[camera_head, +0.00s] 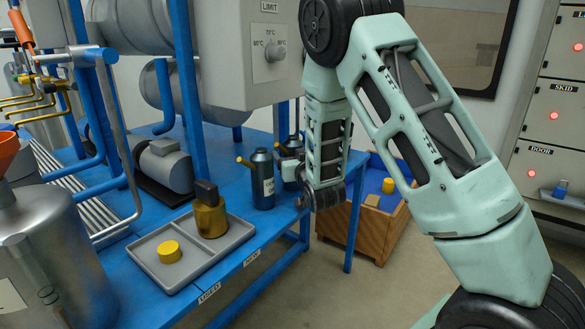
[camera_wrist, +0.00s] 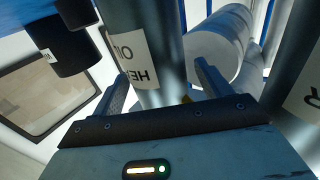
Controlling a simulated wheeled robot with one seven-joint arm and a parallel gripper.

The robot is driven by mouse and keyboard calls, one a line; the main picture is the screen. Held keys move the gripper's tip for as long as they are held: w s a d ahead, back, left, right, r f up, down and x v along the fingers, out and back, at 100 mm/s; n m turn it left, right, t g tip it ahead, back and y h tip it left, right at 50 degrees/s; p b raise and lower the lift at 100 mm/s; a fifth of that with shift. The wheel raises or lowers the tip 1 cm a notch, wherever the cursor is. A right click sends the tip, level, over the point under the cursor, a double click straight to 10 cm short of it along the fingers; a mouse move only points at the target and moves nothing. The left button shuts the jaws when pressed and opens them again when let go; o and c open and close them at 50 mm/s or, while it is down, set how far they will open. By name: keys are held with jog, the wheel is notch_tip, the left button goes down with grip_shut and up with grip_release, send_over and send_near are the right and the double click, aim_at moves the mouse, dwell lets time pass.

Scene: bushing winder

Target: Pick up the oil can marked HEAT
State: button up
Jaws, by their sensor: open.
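In the wrist view an upright-sided metallic oil can (camera_wrist: 152,55) stands between my fingers, its upside-down label showing "HE" and "OIL"; the rest of the lettering is cut off. My gripper (camera_wrist: 163,84) is open, one finger on each side of the can, and I cannot tell whether either touches it. In the head view my gripper (camera_head: 300,178) is low at the table's right end, beside a dark can (camera_head: 288,172) that it partly hides. Another dark blue can (camera_head: 263,185) with a brass spout and white label stands just left; its lettering is too small to read.
The blue table (camera_head: 228,185) holds a grey tray (camera_head: 240,238) with a brass pot (camera_head: 210,217) and yellow puck (camera_head: 169,251). The grey limit box (camera_head: 245,55) hangs above. A wooden crate (camera_head: 345,235) stands right of the table. Another labelled cylinder (camera_wrist: 300,85) is close right in the wrist view.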

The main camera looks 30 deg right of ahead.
jog(key=shift+x, duration=1.1)
jog(key=c, duration=1.3)
